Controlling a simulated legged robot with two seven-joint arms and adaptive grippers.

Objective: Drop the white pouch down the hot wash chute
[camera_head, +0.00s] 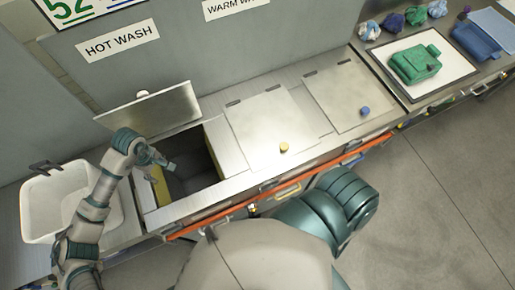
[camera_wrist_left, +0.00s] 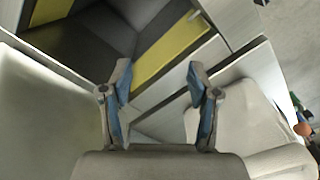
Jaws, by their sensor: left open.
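The hot wash chute (camera_head: 190,175) is an open, dark-walled hatch with yellow on its sides, under the HOT WASH sign (camera_head: 117,40). Its metal lid (camera_head: 160,112) stands raised at the back. My left gripper (camera_head: 166,161) is over the left part of the opening. In the left wrist view the two fingers of my left gripper (camera_wrist_left: 163,88) are apart with nothing between them, and the chute's dark inside (camera_wrist_left: 85,45) and yellow side (camera_wrist_left: 175,50) show beyond. I cannot make out the white pouch in either view. My right gripper is not in view.
A white tub (camera_head: 55,205) stands left of the chute. Two shut lids with a yellow knob (camera_head: 284,147) and a blue knob (camera_head: 365,111) lie to the right. A green bag (camera_head: 415,64) lies on a white tray (camera_head: 452,73); a blue bag (camera_head: 477,42) lies beyond it.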

